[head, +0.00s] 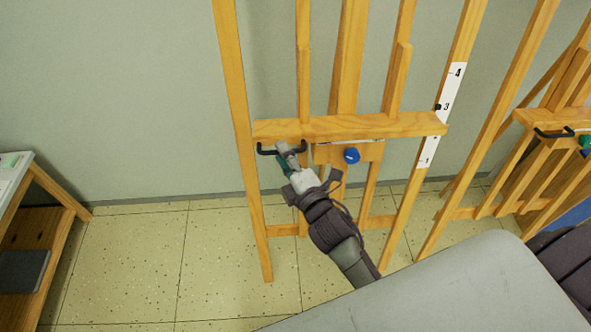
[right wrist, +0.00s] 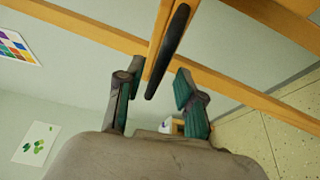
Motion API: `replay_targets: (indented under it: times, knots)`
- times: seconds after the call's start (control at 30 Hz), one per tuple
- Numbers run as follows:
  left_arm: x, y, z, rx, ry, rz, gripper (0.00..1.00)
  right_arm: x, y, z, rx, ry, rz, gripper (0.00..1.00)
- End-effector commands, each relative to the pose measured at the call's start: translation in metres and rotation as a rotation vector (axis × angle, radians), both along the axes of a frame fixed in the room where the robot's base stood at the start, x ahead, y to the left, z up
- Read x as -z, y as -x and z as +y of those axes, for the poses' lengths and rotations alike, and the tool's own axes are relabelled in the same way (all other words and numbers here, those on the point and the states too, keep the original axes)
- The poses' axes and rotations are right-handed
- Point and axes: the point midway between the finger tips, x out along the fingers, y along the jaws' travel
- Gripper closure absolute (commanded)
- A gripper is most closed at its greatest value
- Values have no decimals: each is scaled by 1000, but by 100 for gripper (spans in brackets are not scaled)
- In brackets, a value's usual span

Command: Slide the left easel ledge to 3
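The left easel's wooden ledge (head: 350,127) crosses the frame in the head view. A black handle (head: 266,151) hangs under its left part, and a blue knob (head: 351,156) sits below its middle. A white scale strip (head: 453,82) on the right upright shows 4, 3 and 1. A small black pointer at the ledge's right end is close to the 3 mark. My right gripper (head: 284,157) is at the handle. In the right wrist view its fingers (right wrist: 157,95) are apart, with the black handle (right wrist: 168,50) between them; contact is unclear. My left gripper is not in view.
A second easel (head: 560,125) with its own black handle and green knob stands at the right. A table (head: 20,175) with a lower shelf stands at the left. Tiled floor (head: 140,265) between table and easel is clear. A wall is behind.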

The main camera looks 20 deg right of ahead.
Motion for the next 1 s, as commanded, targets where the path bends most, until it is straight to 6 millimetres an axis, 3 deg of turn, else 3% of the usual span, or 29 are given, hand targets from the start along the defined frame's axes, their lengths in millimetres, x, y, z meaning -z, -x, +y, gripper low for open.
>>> replay_targets:
  times: [0.3,0.5,1.0]
  knots:
    - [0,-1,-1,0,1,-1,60,1,67,-8,1,0,5,63]
    - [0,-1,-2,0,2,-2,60,1,97,-11,2,-1,3,63]
    - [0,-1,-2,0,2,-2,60,0,107,-12,0,1,0,63]
